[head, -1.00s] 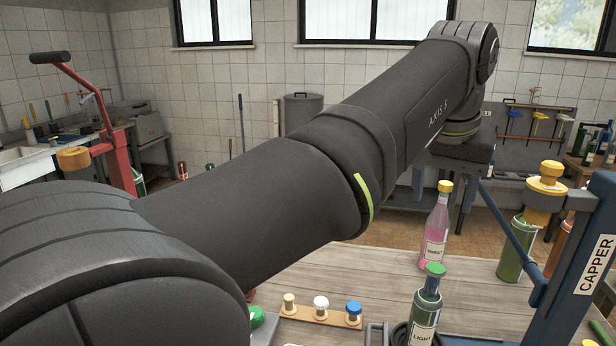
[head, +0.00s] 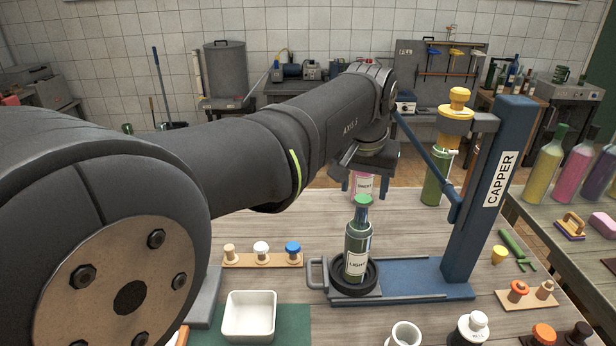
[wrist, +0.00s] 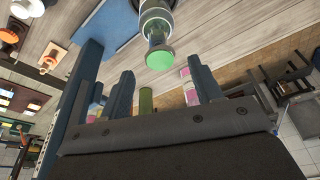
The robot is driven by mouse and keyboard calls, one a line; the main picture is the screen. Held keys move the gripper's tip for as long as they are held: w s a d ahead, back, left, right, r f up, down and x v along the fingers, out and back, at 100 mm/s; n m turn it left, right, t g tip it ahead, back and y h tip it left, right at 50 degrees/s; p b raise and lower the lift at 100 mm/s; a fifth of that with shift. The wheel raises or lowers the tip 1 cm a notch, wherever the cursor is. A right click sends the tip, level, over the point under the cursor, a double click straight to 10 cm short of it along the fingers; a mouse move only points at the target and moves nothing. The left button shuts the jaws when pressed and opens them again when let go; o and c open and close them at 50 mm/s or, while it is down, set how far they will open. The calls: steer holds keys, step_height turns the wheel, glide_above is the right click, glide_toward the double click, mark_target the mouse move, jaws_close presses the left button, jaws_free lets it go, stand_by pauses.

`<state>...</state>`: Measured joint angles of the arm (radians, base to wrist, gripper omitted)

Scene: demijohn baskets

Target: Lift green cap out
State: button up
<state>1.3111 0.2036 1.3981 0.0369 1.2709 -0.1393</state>
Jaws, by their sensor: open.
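The green cap (head: 362,200) sits on top of a dark green bottle (head: 357,243) labelled LIGHT. The bottle stands upright in a round black holder (head: 370,284) on the blue capper's base. In the wrist view the cap (wrist: 160,61) and bottle neck show at the top middle, apart from my fingers. My gripper (wrist: 164,85) is open and empty, with its fingers pointing up the wrist picture. In the head view my wrist (head: 372,147) is above and behind the bottle, and the fingers are hard to make out.
The blue capper post (head: 487,190) rises right of the bottle, with a slanted lever beside it. A pink bottle (head: 362,186) stands behind. A wooden strip (head: 262,261) with three stoppers and a white tray (head: 249,315) are at left.

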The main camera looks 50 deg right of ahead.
steer(key=shift+x, duration=1.15)
steer(key=c, duration=1)
steer(key=shift+c, duration=0.3)
steer(key=shift+r, duration=0.3)
steer(key=shift+r, duration=0.7)
steer(key=shift+r, duration=0.1)
steer(key=shift+r+m, duration=0.4)
steer(key=shift+m, duration=0.3)
